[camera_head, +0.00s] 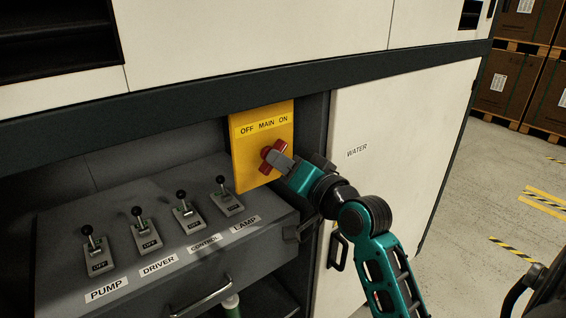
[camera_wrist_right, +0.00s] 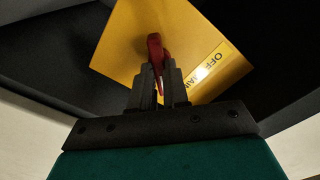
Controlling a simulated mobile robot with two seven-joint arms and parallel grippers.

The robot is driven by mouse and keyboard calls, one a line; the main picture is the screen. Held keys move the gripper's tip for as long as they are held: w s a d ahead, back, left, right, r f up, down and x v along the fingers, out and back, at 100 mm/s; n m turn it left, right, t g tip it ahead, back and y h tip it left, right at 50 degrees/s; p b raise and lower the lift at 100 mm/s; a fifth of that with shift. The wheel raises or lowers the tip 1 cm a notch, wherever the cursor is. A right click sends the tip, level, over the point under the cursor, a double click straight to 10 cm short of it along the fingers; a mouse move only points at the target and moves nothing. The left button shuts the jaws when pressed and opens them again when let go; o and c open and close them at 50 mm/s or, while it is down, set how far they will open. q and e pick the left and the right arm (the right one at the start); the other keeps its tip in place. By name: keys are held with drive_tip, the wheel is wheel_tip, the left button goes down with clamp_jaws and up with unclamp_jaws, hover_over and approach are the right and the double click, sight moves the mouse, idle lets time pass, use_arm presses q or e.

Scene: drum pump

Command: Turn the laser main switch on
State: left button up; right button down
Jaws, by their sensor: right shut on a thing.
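The laser main switch is a red rotary handle (camera_head: 268,157) on a yellow plate (camera_head: 247,172) labelled "OFF MAIN ON". My right gripper (camera_head: 279,162) is at the handle, with its fingers closed around it. In the right wrist view the red handle (camera_wrist_right: 156,50) shows between the two dark fingers of the gripper (camera_wrist_right: 157,75), in front of the yellow plate (camera_wrist_right: 205,30). The fingers hide part of the handle, so I cannot tell exactly which way it points. My left gripper is not in view.
Several black-knobbed lever switches, such as the pump lever (camera_head: 90,240), stand on the grey panel left of the plate. A white door (camera_head: 400,120) labelled "WATER" is on the right. Open floor (camera_head: 500,210) and stacked boxes (camera_head: 518,85) lie beyond.

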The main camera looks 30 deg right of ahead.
drive_tip(key=shift+r+m, duration=0.15)
drive_tip(key=shift+m, duration=0.15)
drive_tip(key=c, duration=1.1)
unclamp_jaws()
drive_tip(key=shift+f, duration=0.2)
